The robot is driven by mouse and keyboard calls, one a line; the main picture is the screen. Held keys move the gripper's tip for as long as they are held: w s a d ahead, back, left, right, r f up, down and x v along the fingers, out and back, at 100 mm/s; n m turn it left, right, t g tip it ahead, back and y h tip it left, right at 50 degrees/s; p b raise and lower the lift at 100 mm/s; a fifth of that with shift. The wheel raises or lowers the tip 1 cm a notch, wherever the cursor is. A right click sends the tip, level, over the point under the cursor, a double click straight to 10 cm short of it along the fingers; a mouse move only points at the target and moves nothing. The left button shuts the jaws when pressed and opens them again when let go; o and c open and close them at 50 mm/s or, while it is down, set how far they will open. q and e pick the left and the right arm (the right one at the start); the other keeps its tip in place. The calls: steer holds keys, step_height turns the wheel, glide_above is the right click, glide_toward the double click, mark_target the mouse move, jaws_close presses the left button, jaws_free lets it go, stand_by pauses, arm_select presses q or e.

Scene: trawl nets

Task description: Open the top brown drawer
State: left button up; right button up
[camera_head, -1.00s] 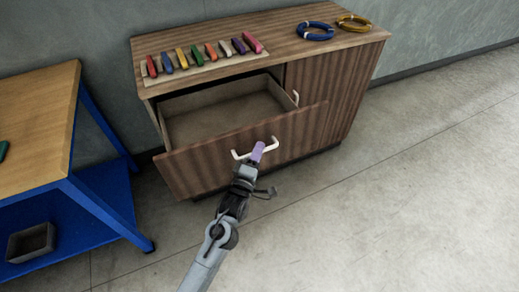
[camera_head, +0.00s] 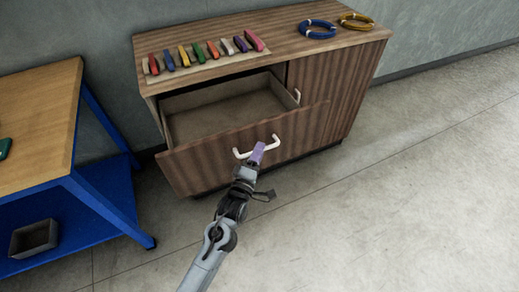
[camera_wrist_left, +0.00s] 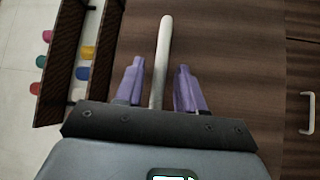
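The top brown drawer (camera_head: 215,155) stands pulled well out of the wooden cabinet, and its inside shows empty. Its white bar handle (camera_head: 273,140) is on the front panel. My left gripper (camera_head: 257,153), with purple fingers, is at this handle. In the left wrist view the handle (camera_wrist_left: 165,40) runs between the two fingers of the gripper (camera_wrist_left: 159,85), one on each side, with a visible gap on both sides. The gripper is open around the handle. My right gripper is not in view.
A row of coloured pieces (camera_head: 205,52) lies on the cabinet top, with a blue ring (camera_head: 318,29) and a yellow ring (camera_head: 355,21) to the right. A blue-framed table (camera_head: 40,115) with a grey bin (camera_head: 34,238) stands left. Floor (camera_head: 400,190) is clear to the right.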

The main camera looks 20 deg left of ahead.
arm_select(q)
steer(key=s+f+p, duration=0.1)
steer(key=s+p, duration=0.1)
steer(key=s, duration=0.7)
steer(key=shift+s+d, duration=0.2)
steer(key=shift+d, duration=0.15)
steer(key=shift+f, duration=0.1)
steer(key=s+r+m+g+h+p, duration=0.1)
steer(key=s+r+m+g+p, duration=0.1)
steer(key=s+m+g+p, duration=0.55)
steer(key=s+r+m+g+h+p, duration=0.1)
steer(key=s+r+m+g+p, duration=0.15)
steer(key=s+m+g, duration=1.15)
step_height(320, 180, up, 37)
steer(key=s+n+t+p, duration=0.2)
steer(key=t+p, duration=0.3)
steer(key=p, duration=3.3)
steer(key=shift+s+a+f+t, duration=0.15)
steer(key=shift+s+a+t, duration=0.1)
steer(key=shift+a+t, duration=0.1)
